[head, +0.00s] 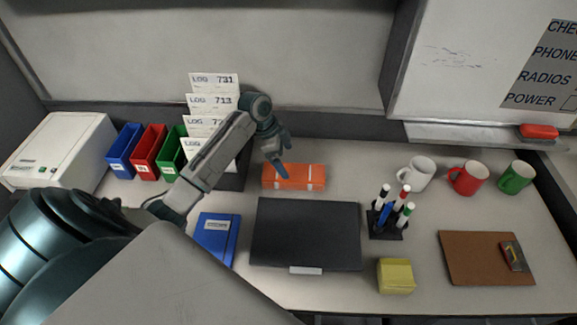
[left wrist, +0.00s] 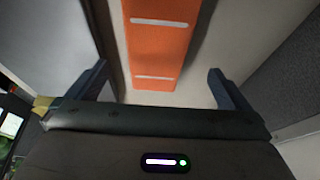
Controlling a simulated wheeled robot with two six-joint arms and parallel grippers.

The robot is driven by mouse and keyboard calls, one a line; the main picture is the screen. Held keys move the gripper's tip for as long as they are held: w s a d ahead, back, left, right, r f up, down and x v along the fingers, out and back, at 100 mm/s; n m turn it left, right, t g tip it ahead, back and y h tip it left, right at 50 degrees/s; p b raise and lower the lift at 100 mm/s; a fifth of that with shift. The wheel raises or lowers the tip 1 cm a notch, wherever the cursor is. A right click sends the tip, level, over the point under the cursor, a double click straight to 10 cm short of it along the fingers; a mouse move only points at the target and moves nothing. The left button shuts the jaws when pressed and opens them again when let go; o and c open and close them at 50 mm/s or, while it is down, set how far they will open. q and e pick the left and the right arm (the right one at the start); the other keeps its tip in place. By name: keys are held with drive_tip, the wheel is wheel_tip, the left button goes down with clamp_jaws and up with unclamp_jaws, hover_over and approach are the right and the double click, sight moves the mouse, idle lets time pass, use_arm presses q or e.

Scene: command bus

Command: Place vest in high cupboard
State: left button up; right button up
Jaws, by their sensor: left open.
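The orange vest (head: 305,178), folded flat with pale stripes, lies on the desk behind the black laptop-like slab. My left gripper (head: 281,158) is open just above the vest's left part in the head view. In the left wrist view the vest (left wrist: 158,50) shows between and beyond the two open fingers (left wrist: 158,90), with nothing gripped. The high cupboard cannot be made out in these frames. My right gripper is not in view.
A black slab (head: 305,232) lies in front of the vest. A file rack with log cards (head: 213,100) stands left. A pen holder (head: 386,232) and several mugs (head: 416,172) stand right. A yellow block (head: 396,275) and brown clipboard (head: 470,262) lie in front.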

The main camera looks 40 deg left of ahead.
sight(294, 171)
use_arm(q)
drive_tip(key=shift+w, duration=0.1)
drive_tip(key=shift+d+f, duration=0.1)
drive_tip(key=shift+f, duration=0.05)
drive_tip(key=p+x, duration=0.1)
drive_tip(key=x, duration=0.2)
drive_tip(key=p+x, duration=0.1)
drive_tip(key=x, duration=0.2)
drive_tip(key=shift+s+d+p, duration=0.2)
drive_tip(key=shift+p, duration=0.15)
drive_tip(key=shift+d+f, duration=0.1)
drive_tip(key=shift+f, duration=0.3)
drive_tip(key=shift+w, duration=0.1)
drive_tip(key=c, duration=1.1)
